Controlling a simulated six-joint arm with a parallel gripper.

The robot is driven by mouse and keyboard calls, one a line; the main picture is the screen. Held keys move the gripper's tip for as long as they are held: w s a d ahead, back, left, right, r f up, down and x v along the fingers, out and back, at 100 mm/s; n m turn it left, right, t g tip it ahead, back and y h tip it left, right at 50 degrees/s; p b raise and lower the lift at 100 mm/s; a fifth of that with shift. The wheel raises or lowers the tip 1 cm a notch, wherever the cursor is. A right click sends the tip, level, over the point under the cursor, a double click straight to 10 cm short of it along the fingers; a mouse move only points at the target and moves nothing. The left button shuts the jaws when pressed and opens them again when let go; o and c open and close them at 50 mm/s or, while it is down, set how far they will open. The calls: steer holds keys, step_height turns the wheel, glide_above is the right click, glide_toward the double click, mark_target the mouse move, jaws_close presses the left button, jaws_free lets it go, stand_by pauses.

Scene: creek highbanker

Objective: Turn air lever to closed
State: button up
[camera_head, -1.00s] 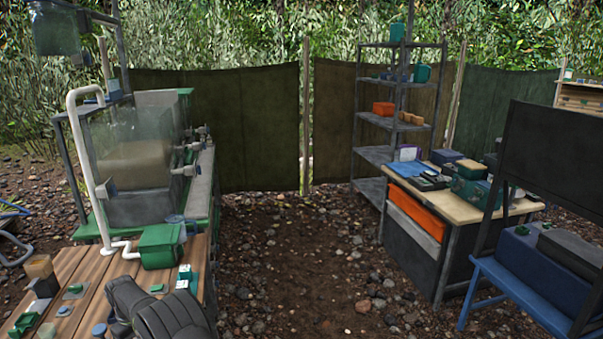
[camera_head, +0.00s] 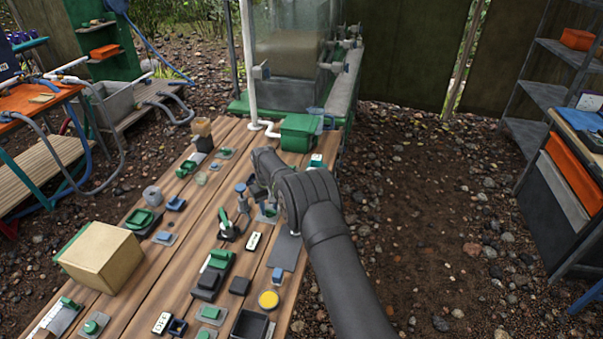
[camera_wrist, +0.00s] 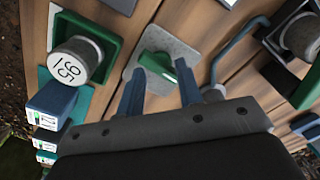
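A small green lever (camera_wrist: 157,66) on a light grey plate (camera_wrist: 170,44) lies just ahead of my gripper in the wrist view. I cannot read any label that marks it as the air lever. My gripper (camera_wrist: 160,88) has its two blue fingers spread apart, with the lever's plate between and beyond their tips and nothing held. In the head view my gripper (camera_head: 256,192) is low over the wooden bench, near a green-topped plate (camera_head: 267,214). My arm hides part of the bench there. A green-handled lever (camera_head: 226,220) on a dark base stands to its left.
In the wrist view a round knob (camera_wrist: 76,61) in a green frame is left, and a bent blue-grey rod (camera_wrist: 232,46) is right. On the bench (camera_head: 185,258) are many small switches, a cardboard box (camera_head: 102,258), a green box (camera_head: 299,131) and a yellow button (camera_head: 268,299).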

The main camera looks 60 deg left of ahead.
step_height(320, 180, up, 8)
steer(key=n, duration=0.7)
steer(key=shift+n, duration=0.3)
steer(key=shift+f, duration=4.4)
steer(key=c, duration=0.5)
steer(key=o, duration=0.5)
steer(key=shift+r, duration=3.5)
